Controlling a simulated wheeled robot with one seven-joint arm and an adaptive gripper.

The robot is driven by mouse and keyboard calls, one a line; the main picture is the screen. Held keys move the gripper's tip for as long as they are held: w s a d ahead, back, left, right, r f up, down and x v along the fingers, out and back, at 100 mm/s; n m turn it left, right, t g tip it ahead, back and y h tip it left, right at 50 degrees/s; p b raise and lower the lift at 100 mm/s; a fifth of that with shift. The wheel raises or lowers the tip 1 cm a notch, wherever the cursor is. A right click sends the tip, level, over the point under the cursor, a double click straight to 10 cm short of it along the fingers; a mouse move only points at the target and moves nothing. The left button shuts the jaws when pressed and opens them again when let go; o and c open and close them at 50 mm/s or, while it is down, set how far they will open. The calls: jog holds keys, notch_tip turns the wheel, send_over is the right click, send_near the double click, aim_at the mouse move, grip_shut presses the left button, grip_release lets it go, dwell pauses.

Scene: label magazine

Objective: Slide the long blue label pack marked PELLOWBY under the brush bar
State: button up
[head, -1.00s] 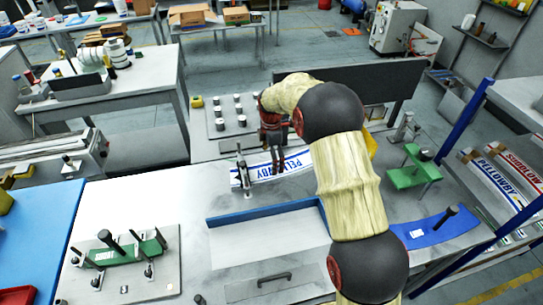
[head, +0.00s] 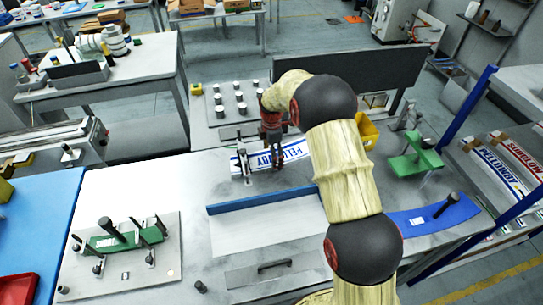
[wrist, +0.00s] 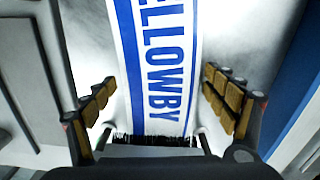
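The long PELLOWBY label pack (head: 296,150), white with blue edges and blue lettering, lies on the bench. It runs down the middle of the wrist view (wrist: 140,60). In the wrist view my gripper (wrist: 165,100) is open, one finger on each side of the pack with gaps between. The brush bar (wrist: 150,139), with black bristles, crosses the pack's near end between the fingers; how far the pack reaches beneath it is hidden. Its post (head: 243,160) shows at the pack's left end in the head view.
A green fixture (head: 415,163) and a blue curved piece (head: 432,216) are on the right. A plate with a green label (head: 128,237) is at left. Several white cylinders (head: 240,97) stand behind.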

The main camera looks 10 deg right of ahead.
jog(key=c, duration=1.3)
jog(key=shift+c, duration=0.9)
jog(key=shift+d, duration=0.1)
